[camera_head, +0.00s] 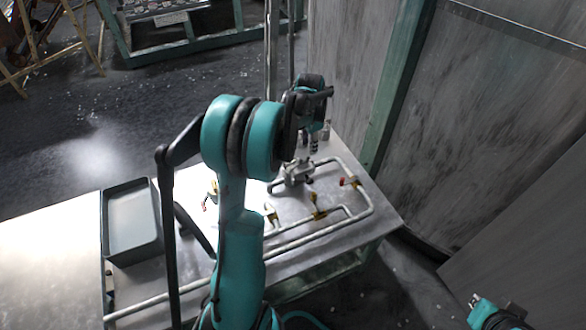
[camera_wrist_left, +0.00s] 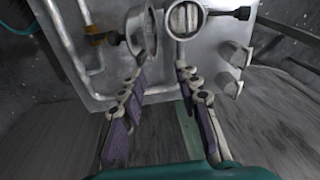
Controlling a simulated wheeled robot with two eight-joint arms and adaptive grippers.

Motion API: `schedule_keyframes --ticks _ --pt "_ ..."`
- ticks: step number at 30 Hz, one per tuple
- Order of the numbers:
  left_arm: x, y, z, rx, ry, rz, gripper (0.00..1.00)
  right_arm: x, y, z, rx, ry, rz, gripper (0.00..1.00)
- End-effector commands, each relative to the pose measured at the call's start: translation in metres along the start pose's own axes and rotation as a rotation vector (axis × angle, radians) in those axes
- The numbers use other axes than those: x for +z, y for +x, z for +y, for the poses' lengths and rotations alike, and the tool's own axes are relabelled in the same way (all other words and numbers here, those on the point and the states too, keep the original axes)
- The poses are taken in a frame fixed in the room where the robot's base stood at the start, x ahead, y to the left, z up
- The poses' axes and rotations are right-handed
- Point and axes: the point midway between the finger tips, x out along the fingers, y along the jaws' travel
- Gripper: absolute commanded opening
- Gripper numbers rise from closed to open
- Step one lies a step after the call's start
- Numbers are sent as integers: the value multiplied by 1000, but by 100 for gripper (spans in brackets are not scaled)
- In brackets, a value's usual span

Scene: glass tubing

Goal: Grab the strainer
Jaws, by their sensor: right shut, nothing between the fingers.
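A grey metal pipe fitting (camera_head: 297,172), which looks like the strainer housing, sits on the pipework at the table's far end. In the left wrist view its round opening (camera_wrist_left: 185,19) faces me, with a pale ribbed insert inside that may be the strainer. A round metal cap or ring (camera_wrist_left: 142,31) stands to its left. My left gripper (camera_wrist_left: 162,76) is open, with its fingers apart and nothing between them, just short of the opening. In the head view its fingers (camera_head: 312,137) are above the fitting, partly hidden by the wrist. My right gripper (camera_head: 475,300) is shut at the lower right edge, partly cut off.
Pipes with yellow-and-red valves (camera_head: 317,208) run across the metal table (camera_head: 345,238). A grey tray (camera_head: 133,222) lies at the left. Small metal parts (camera_wrist_left: 234,68) stand right of the opening. A wall panel (camera_head: 480,110) rises beyond the table's right side.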

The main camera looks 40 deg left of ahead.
Motion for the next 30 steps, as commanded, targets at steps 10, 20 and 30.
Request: schedule_keyframes --ticks 10,20,30 --pt "25 82 -70 94 98 -88 33 -11 -16 0 0 0 0 0" --pt "30 120 -71 102 107 -93 33 -4 -6 0 0 0 0 0" --pt "31 165 -66 101 107 -93 33 9 13 0 0 0 0 0"
